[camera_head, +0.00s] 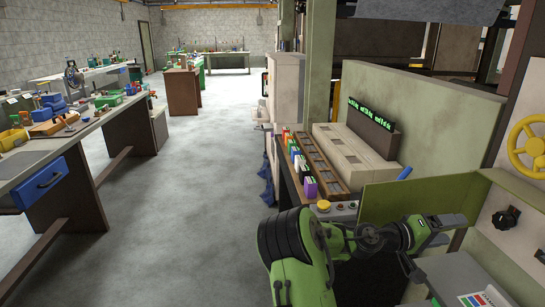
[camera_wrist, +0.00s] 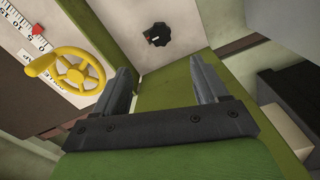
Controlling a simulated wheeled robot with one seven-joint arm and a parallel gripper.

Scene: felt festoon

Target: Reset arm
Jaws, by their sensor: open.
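My green arm reaches right from the bottom middle of the head view. My gripper (camera_head: 432,250) is at its end, in front of a pale green cabinet panel. In the wrist view my gripper (camera_wrist: 162,85) shows two grey fingers spread apart with nothing between them. A black knob (camera_wrist: 157,35) on a pale panel lies beyond the fingertips. The knob also shows in the head view (camera_head: 507,218), to the right of the gripper. A yellow handwheel (camera_wrist: 72,75) is left of the fingers, apart from them; the head view also shows the handwheel (camera_head: 527,145) at the right edge.
A wooden rack (camera_head: 318,165) with coloured blocks and a beige machine (camera_head: 355,150) with a green text display stand behind my arm. A yellow button (camera_head: 323,205) is on a small panel near my arm. A long workbench (camera_head: 75,140) is at left; the grey floor (camera_head: 190,190) between is clear.

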